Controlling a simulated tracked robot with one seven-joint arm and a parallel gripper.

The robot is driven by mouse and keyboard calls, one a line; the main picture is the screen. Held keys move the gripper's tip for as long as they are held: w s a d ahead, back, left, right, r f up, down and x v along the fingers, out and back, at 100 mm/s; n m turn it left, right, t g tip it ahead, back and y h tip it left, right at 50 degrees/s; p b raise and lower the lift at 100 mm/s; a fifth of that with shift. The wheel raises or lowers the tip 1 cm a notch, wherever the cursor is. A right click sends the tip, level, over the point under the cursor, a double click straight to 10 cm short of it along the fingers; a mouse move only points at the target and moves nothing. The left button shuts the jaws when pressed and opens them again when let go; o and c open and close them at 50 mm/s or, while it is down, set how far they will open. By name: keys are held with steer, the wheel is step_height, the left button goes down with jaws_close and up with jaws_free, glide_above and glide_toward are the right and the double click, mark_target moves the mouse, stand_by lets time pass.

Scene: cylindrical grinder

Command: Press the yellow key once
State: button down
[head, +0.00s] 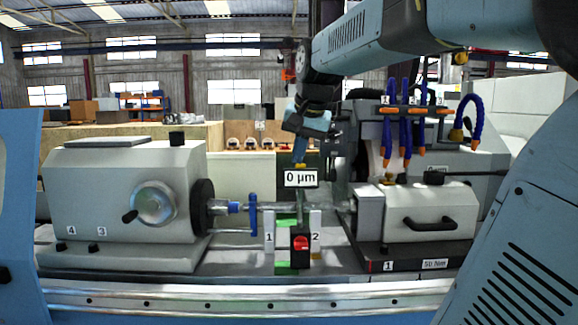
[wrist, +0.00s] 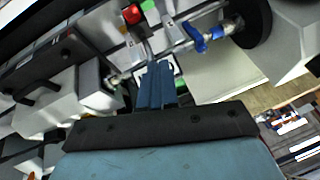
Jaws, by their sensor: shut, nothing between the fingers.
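A small yellow patch (head: 301,166), which looks like the yellow key, shows at the top edge of the gauge display (head: 301,178) reading "0 µm" in the head view. My gripper (head: 299,160) points down right above it, its blue fingers shut with nothing between them. I cannot tell whether the fingertips touch the key. In the wrist view the closed fingers (wrist: 158,66) reach over the display (wrist: 174,69), and the key is hidden behind them.
Below the display is a black box with a red button (head: 301,243) between posts 1 (head: 269,232) and 2 (head: 316,233). The workhead (head: 125,195) stands left, the tailstock block (head: 430,212) right. Blue coolant hoses (head: 404,125) with orange tips hang right of my gripper.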

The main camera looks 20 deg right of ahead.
steer(key=w+d+r+m, duration=0.3)
steer(key=w+d, duration=0.1)
steer(key=w, duration=0.3)
steer(key=w+d+r+m+h, duration=0.1)
steer(key=w+d+r+m, duration=0.2)
steer(key=w, duration=0.5)
steer(key=shift+w+d+r+g, duration=0.25)
steer(key=shift+d+r+g, duration=0.05)
steer(key=shift+d, duration=0.25)
steer(key=shift+f, duration=0.1)
steer(key=shift+s+a+f, duration=0.2)
steer(key=shift+s+f, duration=0.3)
steer(key=shift+f, duration=0.85)
steer(key=shift+s+a+f, duration=0.25)
steer(key=shift+s+f, duration=0.3)
steer(key=shift+f, duration=0.75)
steer(key=shift+s+a+f, duration=0.2)
steer(key=shift+s+f, duration=0.3)
steer(key=shift+f, duration=0.85)
steer(key=shift+s+a+f, duration=0.1)
steer(key=shift+s+f, duration=0.05)
steer(key=shift+f, duration=0.2)
steer(key=shift+s+f, duration=0.15)
steer(key=shift+f, duration=0.25)
steer(key=shift+r, duration=0.15)
steer(key=shift+w+r, duration=0.35)
steer(key=shift+r, duration=0.35)
